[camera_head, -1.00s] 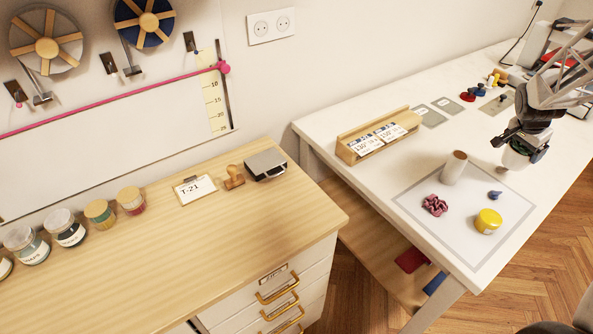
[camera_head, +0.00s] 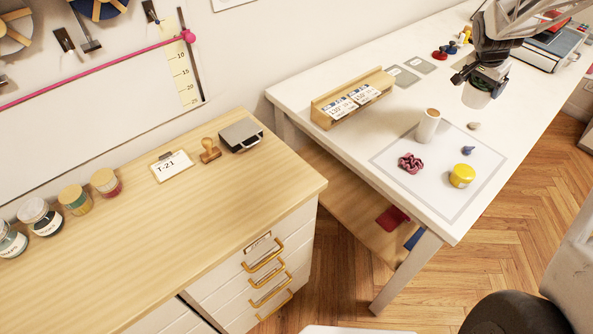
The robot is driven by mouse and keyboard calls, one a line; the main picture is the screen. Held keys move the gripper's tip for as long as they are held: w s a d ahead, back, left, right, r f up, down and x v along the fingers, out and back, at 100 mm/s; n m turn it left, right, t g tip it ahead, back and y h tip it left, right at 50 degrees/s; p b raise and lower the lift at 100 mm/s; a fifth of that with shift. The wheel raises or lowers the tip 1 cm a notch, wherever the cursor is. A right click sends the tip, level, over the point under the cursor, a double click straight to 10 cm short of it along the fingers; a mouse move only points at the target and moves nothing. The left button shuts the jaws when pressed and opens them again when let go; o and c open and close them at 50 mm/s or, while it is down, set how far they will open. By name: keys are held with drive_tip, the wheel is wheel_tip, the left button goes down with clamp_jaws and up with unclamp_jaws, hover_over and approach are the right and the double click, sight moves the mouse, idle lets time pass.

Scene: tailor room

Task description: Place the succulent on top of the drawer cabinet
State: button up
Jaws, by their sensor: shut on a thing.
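My gripper (camera_head: 483,78) is at the upper right, above the white table (camera_head: 310,92). It is shut on the succulent (camera_head: 477,97), a small white pot with a bit of green at its top. The pot is upright and seems to hang a little above the table. The fingers partly hide the plant. The drawer cabinet (camera_head: 235,188) is at the left, with a light wood top and white drawers with brass handles. The gripper is well to the right of it.
On the cabinet stand several jars (camera_head: 75,199), a T-21 card (camera_head: 172,166), a wooden stamp (camera_head: 209,150) and a grey box (camera_head: 241,134). Its front right top is clear.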

drive_tip(key=s+a+r+n+t+y, duration=0.15)
drive_tip(key=s+a, duration=0.25)
drive_tip(key=a, duration=0.8)
drive_tip(key=s+a+n, duration=0.3)
drive_tip(key=s+a, duration=0.1)
drive_tip(key=a, duration=0.8)
drive_tip(key=s+a+r+n+y, duration=0.15)
drive_tip(key=s+a, duration=0.35)
drive_tip(key=a, duration=0.6)
drive_tip(key=s+a+f+n+y, duration=0.1)
drive_tip(key=s+a+n, duration=0.2)
drive_tip(key=s+a, duration=0.5)
drive_tip(key=s+a+f+n, duration=0.2)
drive_tip(key=s+a+n, duration=0.15)
drive_tip(key=s, duration=0.85)
drive_tip(key=s+a+f+n+y, duration=0.1)
drive_tip(key=s+a+n, duration=0.1)
drive_tip(key=s+a, duration=0.65)
wheel_tip(320, 180, down, 6)
drive_tip(key=s+d, duration=0.2)
drive_tip(key=shift+f, duration=0.2)
drive_tip(key=shift+w, duration=0.1)
drive_tip(key=w+a+f, duration=0.1)
drive_tip(key=w+a, duration=0.9)
drive_tip(key=w, duration=0.1)
drive_tip(key=shift+w+a+f, duration=0.2)
drive_tip(key=shift+w+a, duration=0.1)
drive_tip(key=shift+a, duration=0.1)
